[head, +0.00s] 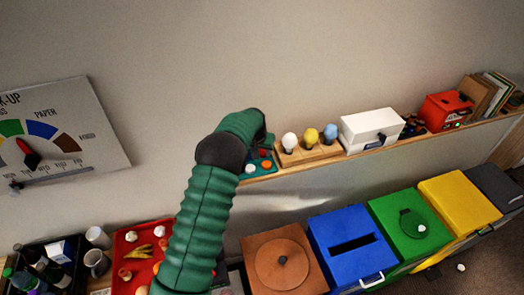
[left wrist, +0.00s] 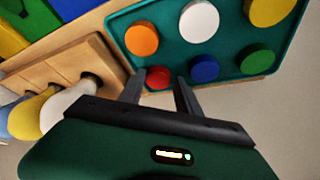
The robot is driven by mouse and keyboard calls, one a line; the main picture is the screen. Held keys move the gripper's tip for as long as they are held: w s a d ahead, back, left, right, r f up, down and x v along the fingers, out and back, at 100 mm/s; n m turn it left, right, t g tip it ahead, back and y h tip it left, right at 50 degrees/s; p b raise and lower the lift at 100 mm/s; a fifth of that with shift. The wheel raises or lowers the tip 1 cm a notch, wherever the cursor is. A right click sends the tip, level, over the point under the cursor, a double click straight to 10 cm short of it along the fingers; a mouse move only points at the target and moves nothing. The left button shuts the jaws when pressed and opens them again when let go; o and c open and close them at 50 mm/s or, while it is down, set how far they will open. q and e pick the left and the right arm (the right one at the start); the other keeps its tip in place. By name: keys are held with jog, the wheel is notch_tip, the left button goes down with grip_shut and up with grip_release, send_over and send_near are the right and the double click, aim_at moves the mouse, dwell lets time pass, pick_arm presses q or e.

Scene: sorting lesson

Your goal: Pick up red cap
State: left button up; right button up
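The red cap (left wrist: 158,77) sits at the near edge of a teal tray (left wrist: 122,22) in the left wrist view. My left gripper (left wrist: 159,86) has its two fingers apart, with the red cap between and just beyond their tips. I cannot tell whether a finger touches it. In the head view my left gripper (head: 264,140) is over the tray (head: 246,178) on the wall shelf, and the arm hides part of it. An orange cap (left wrist: 141,39), white cap (left wrist: 199,20), blue cap (left wrist: 204,68), green cap (left wrist: 257,61) and yellow cap (left wrist: 269,9) lie around it.
Beside the tray, a wooden holder (head: 315,155) carries white, yellow and blue bulbs. A white box (head: 370,128) and a red box (head: 446,109) stand farther right on the shelf (head: 440,131). Coloured bins, including a blue one (head: 345,225), stand below. A red tray (head: 125,245) is lower left.

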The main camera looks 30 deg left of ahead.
pick_arm(q)
jog(key=shift+a+f, duration=0.15)
jog(key=c, duration=0.5)
grip_shut()
